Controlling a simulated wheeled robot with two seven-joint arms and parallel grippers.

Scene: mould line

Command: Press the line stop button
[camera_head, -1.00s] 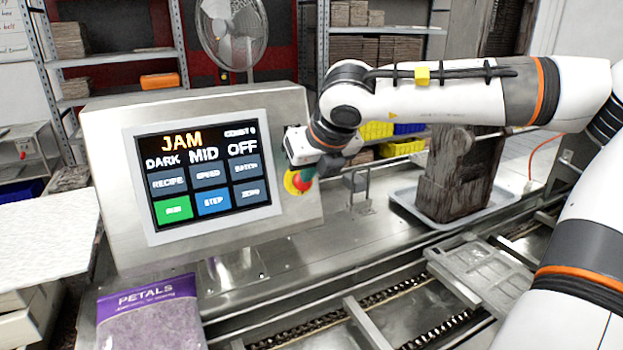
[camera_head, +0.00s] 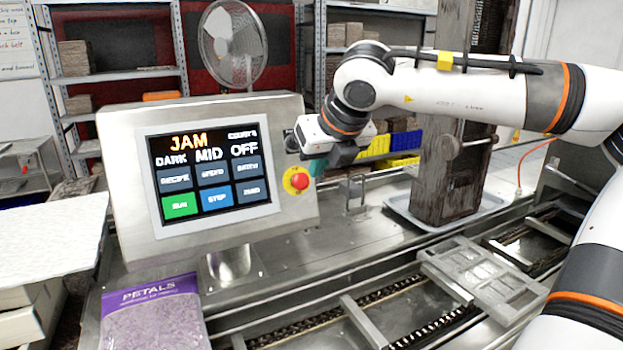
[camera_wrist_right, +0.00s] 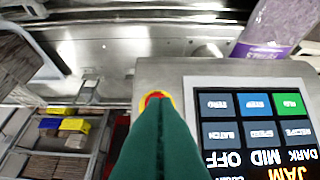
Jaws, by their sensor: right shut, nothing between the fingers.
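The line stop button (camera_head: 299,181) is a red mushroom head on a yellow ring, at the right side of the metal control panel (camera_head: 125,190). It also shows in the wrist view (camera_wrist_right: 154,96), partly hidden behind my fingertips. My right gripper (camera_head: 317,167) has green fingers, shut and empty. In the head view its tips are just up and right of the button, with the button's face clear. In the wrist view the shut fingers (camera_wrist_right: 157,112) point at the button. I cannot tell how wide the gap is. My left gripper is not in view.
The panel's screen (camera_head: 213,173) shows JAM, with several touch keys left of the button. A purple PETALS bag (camera_head: 152,315) stands below the panel. A conveyor with metal frames (camera_head: 480,275) and a grey tray (camera_head: 400,207) with a dark block lie to the right.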

